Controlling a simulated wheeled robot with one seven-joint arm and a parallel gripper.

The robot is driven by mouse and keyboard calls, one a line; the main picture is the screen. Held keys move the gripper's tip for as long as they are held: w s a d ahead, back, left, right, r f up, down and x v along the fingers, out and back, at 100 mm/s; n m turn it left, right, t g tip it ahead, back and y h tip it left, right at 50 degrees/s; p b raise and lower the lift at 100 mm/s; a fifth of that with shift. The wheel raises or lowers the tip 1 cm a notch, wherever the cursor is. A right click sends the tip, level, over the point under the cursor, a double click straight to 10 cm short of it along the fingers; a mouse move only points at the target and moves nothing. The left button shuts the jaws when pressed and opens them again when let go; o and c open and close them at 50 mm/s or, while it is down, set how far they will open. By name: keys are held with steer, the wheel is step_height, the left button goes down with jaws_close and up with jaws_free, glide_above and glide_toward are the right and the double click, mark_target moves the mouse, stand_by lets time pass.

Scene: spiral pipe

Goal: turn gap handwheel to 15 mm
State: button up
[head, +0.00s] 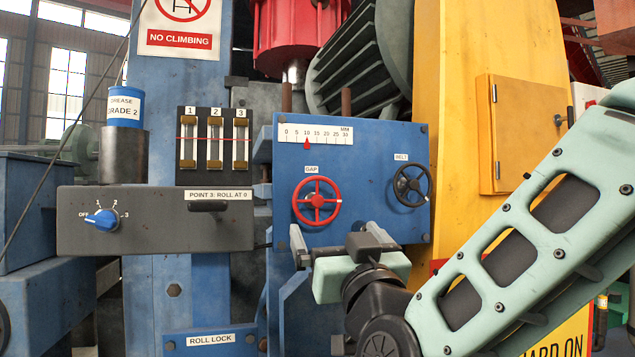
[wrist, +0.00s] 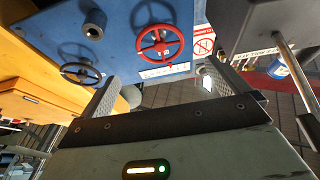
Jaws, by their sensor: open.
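The red gap handwheel (head: 317,201) is on the blue panel (head: 285,165), under a GAP label. Above it is a white scale (head: 325,133) marked 0 to 30, and its red pointer (head: 307,144) stands at about 10. My gripper (head: 335,238) is open and empty, just below the handwheel in the head view and apart from it. In the wrist view the gap handwheel (wrist: 160,46) shows beyond and between my open fingers (wrist: 163,70). Part of the scale shows behind it.
A dark handwheel labelled BELT (head: 410,185) is to the right on the same panel. A grey control box (head: 160,230) with a blue selector knob (head: 102,219) stands to the left. A yellow column (head: 455,100) with a cabinet (head: 520,130) is to the right.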

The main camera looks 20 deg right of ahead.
mark_target(318, 203)
steer(key=p+x, duration=0.6)
steer(key=x, duration=0.6)
steer(key=shift+w, duration=0.15)
steer(key=c, duration=0.9)
